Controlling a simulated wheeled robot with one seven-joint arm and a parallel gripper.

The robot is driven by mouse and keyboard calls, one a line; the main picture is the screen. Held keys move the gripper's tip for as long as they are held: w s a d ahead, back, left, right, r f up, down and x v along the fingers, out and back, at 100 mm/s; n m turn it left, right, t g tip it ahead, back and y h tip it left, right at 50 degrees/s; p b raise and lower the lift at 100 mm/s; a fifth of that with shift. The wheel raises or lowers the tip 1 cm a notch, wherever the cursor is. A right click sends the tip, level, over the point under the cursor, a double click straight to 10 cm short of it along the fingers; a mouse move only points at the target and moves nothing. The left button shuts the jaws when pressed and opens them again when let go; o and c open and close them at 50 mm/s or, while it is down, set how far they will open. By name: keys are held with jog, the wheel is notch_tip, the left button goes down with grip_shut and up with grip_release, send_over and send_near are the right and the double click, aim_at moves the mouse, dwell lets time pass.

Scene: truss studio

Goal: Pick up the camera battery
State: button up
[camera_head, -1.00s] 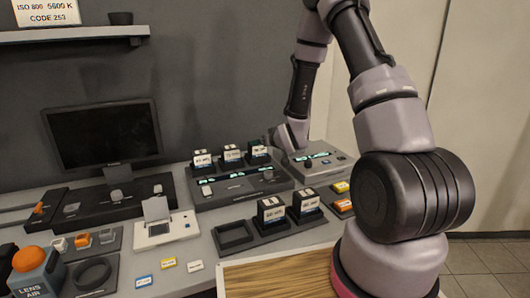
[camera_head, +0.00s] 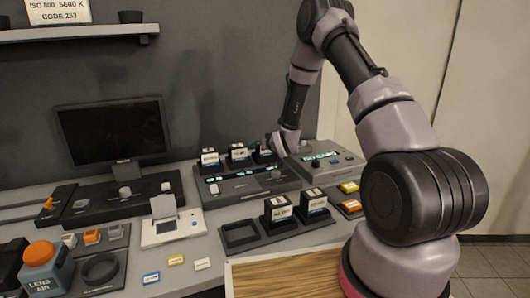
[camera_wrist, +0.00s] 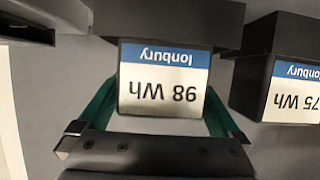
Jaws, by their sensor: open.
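Three black camera batteries with white and blue labels stand in a row on the charger (camera_head: 250,186) at the back: a left one (camera_head: 209,158), a middle one (camera_head: 238,152) and a right one (camera_head: 262,154). My gripper (camera_head: 274,143) is at the right one, partly hidden. In the wrist view, my gripper's green fingers (camera_wrist: 160,103) are open on both sides of a battery labelled "98 Wh Ionbury" (camera_wrist: 165,80), its text upside down. I cannot tell whether they touch it. A "75 Wh" battery (camera_wrist: 294,85) stands to the right.
Two more batteries (camera_head: 278,211) (camera_head: 313,203) sit in a front holder beside an empty slot (camera_head: 240,236). A console (camera_head: 325,160) stands right of the charger. A white device (camera_head: 172,228) and small coloured cards (camera_head: 348,187) lie nearby.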

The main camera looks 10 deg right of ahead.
jog(key=shift+w, duration=0.15)
grip_shut()
